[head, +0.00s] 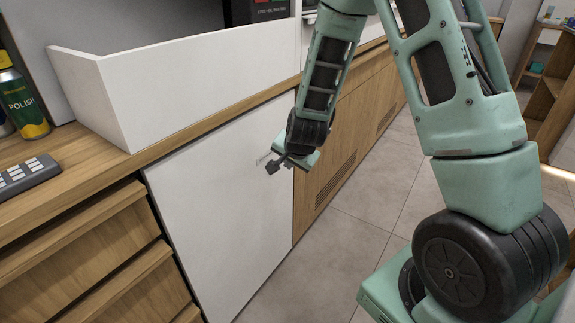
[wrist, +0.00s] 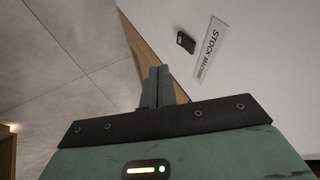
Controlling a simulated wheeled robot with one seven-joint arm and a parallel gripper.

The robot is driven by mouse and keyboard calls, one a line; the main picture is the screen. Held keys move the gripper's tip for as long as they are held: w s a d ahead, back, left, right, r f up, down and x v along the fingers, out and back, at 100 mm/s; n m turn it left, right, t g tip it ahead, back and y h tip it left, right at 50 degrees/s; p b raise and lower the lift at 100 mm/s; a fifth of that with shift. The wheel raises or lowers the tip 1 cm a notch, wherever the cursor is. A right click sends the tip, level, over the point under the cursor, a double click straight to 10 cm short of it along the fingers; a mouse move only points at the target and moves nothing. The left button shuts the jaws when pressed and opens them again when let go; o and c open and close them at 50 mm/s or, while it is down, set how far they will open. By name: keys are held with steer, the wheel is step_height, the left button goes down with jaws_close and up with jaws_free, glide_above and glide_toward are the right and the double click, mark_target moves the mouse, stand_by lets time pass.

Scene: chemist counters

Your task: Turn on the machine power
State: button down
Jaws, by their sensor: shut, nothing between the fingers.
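The machine front is a white panel (head: 215,210) set in the wooden counter. In the wrist view, the white panel (wrist: 255,80) carries a label reading "STOCK MACHINE" (wrist: 209,52). A small black switch (wrist: 185,41) with a pale mark sits beside the label. Its on or off position is too small to tell. My gripper (wrist: 158,73) is shut and empty, its fingertips below and left of the switch in the picture, apart from it. In the head view my gripper (head: 272,166) is in front of the panel's right part, and the switch cannot be made out there.
A white-walled tray or bin (head: 190,75) stands on the counter top. A polish can (head: 20,100) and a grey keypad-like device (head: 27,173) are at the left. Wooden drawers (head: 85,240) are below them. The tiled floor (head: 350,225) before the panel is clear.

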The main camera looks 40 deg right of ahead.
steer(key=p+v, duration=0.1)
steer(key=v, duration=0.4)
steer(key=shift+s+r, duration=0.1)
steer(key=s+d+f+m+t+y, duration=0.1)
steer(key=d+f+y, duration=0.1)
steer(key=d+y, duration=0.3)
steer(key=shift+s+d+f+t, duration=0.2)
steer(key=shift+f+t, duration=0.05)
steer(key=shift+t, duration=0.05)
stand_by(0.8)
steer(key=shift+f+b, duration=0.1)
steer(key=shift+b, duration=0.2)
